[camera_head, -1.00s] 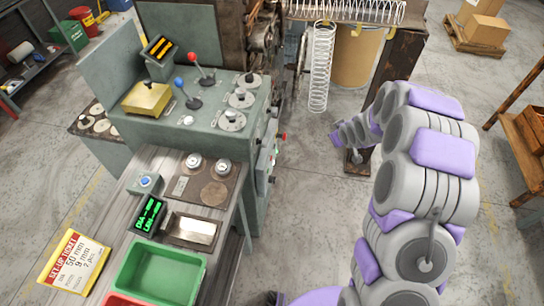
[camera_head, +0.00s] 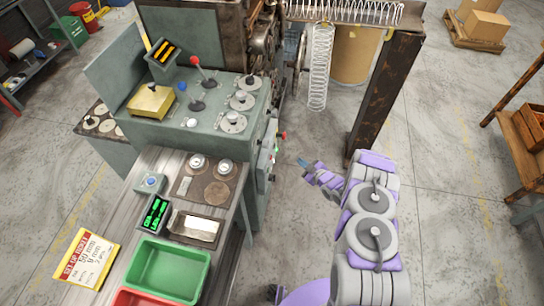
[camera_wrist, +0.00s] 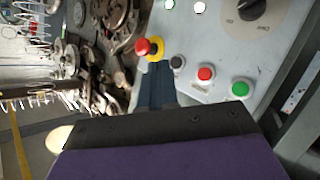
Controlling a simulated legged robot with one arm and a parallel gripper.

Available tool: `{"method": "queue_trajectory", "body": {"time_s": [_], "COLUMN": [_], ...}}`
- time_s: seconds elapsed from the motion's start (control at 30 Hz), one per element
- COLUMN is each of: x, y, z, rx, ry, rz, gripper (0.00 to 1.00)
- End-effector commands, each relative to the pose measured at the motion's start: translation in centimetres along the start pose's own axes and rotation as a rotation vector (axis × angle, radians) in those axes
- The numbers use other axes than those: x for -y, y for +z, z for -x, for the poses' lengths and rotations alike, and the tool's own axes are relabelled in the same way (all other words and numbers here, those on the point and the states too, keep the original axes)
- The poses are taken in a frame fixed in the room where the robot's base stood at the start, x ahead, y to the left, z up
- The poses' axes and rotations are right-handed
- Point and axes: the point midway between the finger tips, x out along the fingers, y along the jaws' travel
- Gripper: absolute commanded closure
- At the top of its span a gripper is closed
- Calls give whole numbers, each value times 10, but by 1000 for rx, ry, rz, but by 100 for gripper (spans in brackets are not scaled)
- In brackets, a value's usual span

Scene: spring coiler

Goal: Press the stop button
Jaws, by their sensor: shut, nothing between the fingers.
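The machine's front control panel (camera_wrist: 215,45) fills the right of the wrist view. It carries a red mushroom button on a yellow collar (camera_wrist: 150,47), a black button (camera_wrist: 178,62), a flat red button in a pale ring (camera_wrist: 206,73) and a green button (camera_wrist: 240,88). No label is readable, so I cannot tell which red one is the stop button. My gripper (camera_head: 303,162) is shut and empty, right of the panel, which is seen edge-on in the head view (camera_head: 268,155). Its dark fingers (camera_wrist: 155,88) point just below the mushroom button; contact is not visible.
A rotary switch (camera_wrist: 250,8) sits higher on the panel. A bench with a green tray (camera_head: 168,270) stands left of my arm. A rusty post (camera_head: 385,90) and hanging spring (camera_head: 319,65) are behind the gripper.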

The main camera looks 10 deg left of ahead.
Motion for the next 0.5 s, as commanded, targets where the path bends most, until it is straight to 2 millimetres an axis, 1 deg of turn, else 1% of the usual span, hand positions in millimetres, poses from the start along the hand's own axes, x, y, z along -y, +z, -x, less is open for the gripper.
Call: {"method": "queue_trajectory", "body": {"time_s": [0.03,0.1,0.5], "x": [5,8,9], "y": [2,3,2], "z": [1,2,0], "rx": [-7,-15,-19], "ry": [-4,-5,-5], "rz": [0,1,2], "gripper": [100,100,100]}}
